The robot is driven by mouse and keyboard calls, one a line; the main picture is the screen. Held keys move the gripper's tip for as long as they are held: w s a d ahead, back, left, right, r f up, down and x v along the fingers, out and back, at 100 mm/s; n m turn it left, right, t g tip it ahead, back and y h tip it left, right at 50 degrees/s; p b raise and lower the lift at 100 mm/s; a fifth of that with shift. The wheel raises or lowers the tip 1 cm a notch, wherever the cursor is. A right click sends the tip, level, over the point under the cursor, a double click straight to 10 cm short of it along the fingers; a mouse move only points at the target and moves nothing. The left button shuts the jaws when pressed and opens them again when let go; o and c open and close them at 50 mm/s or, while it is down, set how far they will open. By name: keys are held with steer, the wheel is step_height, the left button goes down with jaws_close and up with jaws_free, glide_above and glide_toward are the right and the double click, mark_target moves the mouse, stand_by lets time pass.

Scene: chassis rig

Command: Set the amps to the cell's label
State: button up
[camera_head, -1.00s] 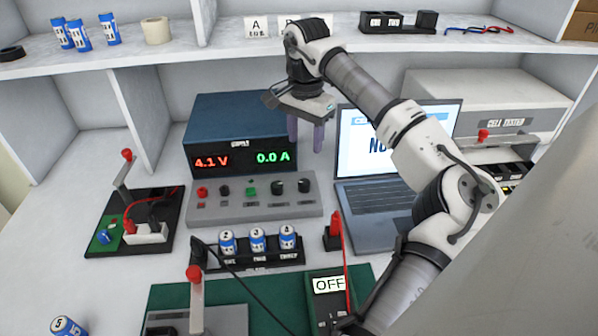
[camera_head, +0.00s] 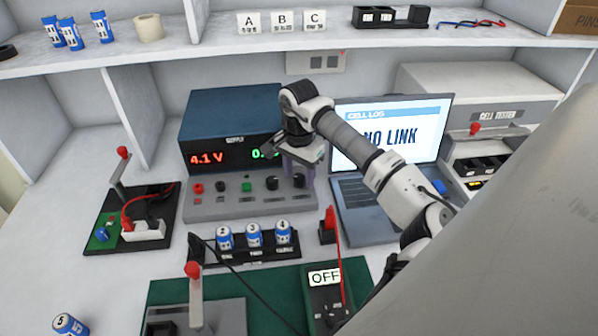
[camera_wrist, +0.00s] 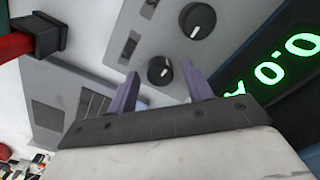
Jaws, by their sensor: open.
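The blue power supply (camera_head: 232,118) reads 4.1 V in red; its green amps display (camera_head: 258,154) is partly hidden by my arm in the head view. In the wrist view the green digits (camera_wrist: 285,58) show "0.0". The grey control panel (camera_head: 225,206) bears a left knob (camera_head: 272,183) and a right knob (camera_head: 299,180). My gripper (camera_head: 299,169) is open just above the right knob. In the wrist view that knob (camera_wrist: 160,70) appears between the fingertips, apart from both. Blue cells (camera_head: 254,236) numbered 2, 3 and 4 stand in a black holder; their small label text is unreadable.
The laptop (camera_head: 385,135) reading "NO LINK" stands right of the panel. A red probe (camera_head: 328,222) stands in front. A meter reading OFF (camera_head: 325,277) lies on a green mat. Cell 5 (camera_head: 68,324) lies at front left. Cards A, B, C (camera_head: 282,21) stand on the shelf.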

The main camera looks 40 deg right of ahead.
steer(key=c, duration=1)
steer(key=shift+o, duration=0.2)
steer(key=m+b, duration=0.2)
steer(key=m, duration=0.2)
steer(key=shift+f+b, duration=0.1)
steer(key=shift+b, duration=0.3)
steer(key=m+b, duration=0.2)
steer(key=m, duration=0.3)
steer(key=shift+m, duration=0.4)
steer(key=m+b, duration=0.1)
steer(key=m, duration=0.2)
steer(key=shift+m, duration=0.4)
steer(key=m+b, duration=0.1)
steer(key=m, duration=0.2)
steer(key=shift+m, duration=0.3)
steer(key=m+b, duration=0.1)
steer(key=m, duration=0.5)
steer(key=shift+m, duration=0.4)
